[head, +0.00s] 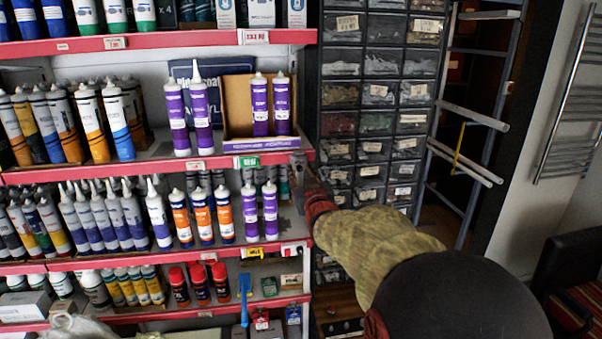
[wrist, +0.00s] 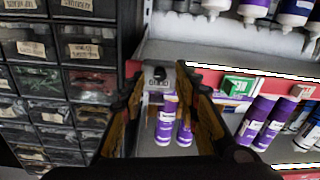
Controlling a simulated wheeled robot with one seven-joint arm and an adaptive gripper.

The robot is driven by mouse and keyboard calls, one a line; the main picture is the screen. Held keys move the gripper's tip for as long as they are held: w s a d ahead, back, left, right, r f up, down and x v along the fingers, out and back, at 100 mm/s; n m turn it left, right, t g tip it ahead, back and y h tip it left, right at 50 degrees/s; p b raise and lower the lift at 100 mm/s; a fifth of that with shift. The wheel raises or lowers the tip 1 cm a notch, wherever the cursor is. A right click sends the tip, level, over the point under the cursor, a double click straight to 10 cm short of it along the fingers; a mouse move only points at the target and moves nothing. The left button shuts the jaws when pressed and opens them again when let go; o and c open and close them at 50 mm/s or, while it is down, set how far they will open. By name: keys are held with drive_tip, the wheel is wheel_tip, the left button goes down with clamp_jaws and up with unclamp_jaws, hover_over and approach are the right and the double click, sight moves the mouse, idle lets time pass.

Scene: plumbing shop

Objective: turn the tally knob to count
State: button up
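The tally counter (wrist: 160,76) is a small grey metal device with a row of digits, at the end of a red shelf edge. It shows in the middle of the wrist view; its knob is too small to make out clearly. In the head view my gripper (head: 300,178) is at the right end of the middle shelf and largely covers the counter. In the wrist view my gripper (wrist: 166,84) is open, with one finger on each side of the counter. Nothing is held between the fingers, and I cannot tell whether either touches the counter.
Purple and white tubes (wrist: 165,120) stand on the shelf below, seen between my fingers. Tubes crowd the red-edged shelves (head: 90,174) on the left. A parts-drawer cabinet (head: 375,95) stands close on the right, with a metal rack (head: 468,110) beyond it.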

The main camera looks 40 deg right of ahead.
drive_tip(key=shift+w+d, duration=0.25)
drive_tip(key=shift+w, duration=0.15)
drive_tip(key=c, duration=0.3)
drive_tip(key=c, duration=0.4)
clamp_jaws()
